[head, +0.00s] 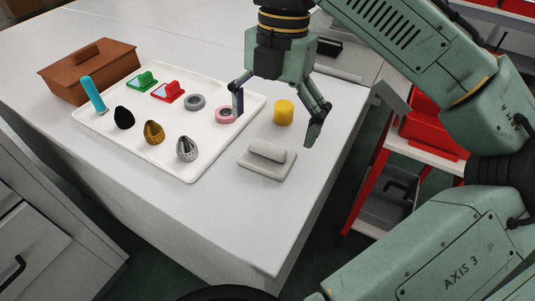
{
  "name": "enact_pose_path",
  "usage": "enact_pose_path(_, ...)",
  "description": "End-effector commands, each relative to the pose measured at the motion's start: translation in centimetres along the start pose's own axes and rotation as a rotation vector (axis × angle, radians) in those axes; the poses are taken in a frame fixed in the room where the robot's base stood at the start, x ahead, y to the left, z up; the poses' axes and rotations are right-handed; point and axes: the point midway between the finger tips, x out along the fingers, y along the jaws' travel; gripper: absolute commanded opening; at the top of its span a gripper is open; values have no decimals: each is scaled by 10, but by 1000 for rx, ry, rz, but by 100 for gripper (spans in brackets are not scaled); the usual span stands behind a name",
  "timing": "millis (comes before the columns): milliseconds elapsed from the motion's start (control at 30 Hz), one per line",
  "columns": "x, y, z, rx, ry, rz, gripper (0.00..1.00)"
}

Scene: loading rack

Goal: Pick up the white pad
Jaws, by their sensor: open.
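The white pad (267,159) is a flat, light grey-white block with a raised bar-shaped handle on top. The left finger is over the tray's right edge near the pink ring, and the right finger is to the right of the yellow cylinder. The fingertips appear above and behind the pad, apart from it.
A white tray (190,176) holds a pink ring (226,115), a grey ring (195,102) and several other small objects. A yellow cylinder (284,112) stands behind the pad. A brown box (90,70) is at the back left. The table's right edge is close to the pad; the front is clear.

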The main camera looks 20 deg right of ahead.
Motion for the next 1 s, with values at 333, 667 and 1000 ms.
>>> enact_pose_path(333, 43, 4, -4, 4, -1, -1, 98)
enact_pose_path(667, 52, 5, -4, 2, -2, 3, 98)
enact_pose_path(1000, 52, 5, -4, 2, -2, 2, 76)
